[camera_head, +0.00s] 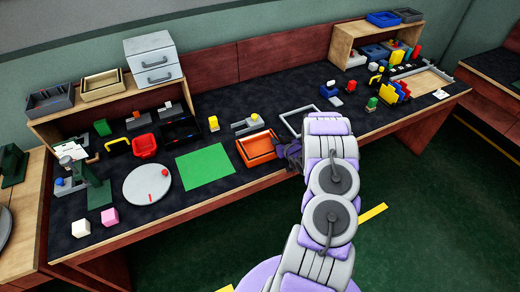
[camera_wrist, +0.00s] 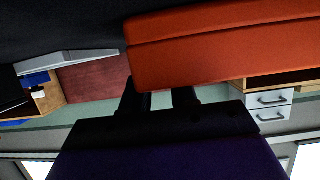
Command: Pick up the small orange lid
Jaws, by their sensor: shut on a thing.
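An orange, tray-like piece with a raised rim, which I take to be the orange lid (camera_head: 257,147), is near the front edge of the dark table. In the wrist view, it shows as a wide orange body (camera_wrist: 220,50) with a lengthwise seam or edge. My gripper (camera_head: 284,150) reaches its right side. In the wrist view my gripper (camera_wrist: 160,92) has both dark fingers at the orange edge and is shut on it. The fingertips are hidden behind the orange piece. I cannot tell whether it is clear of the table.
A green mat (camera_head: 205,166) lies left of the orange piece, and a grey frame (camera_head: 301,119) lies to its right. A round grey turntable (camera_head: 147,184) is further left. A grey drawer unit (camera_head: 153,59) stands on the back shelf. Several small parts crowd the table's back.

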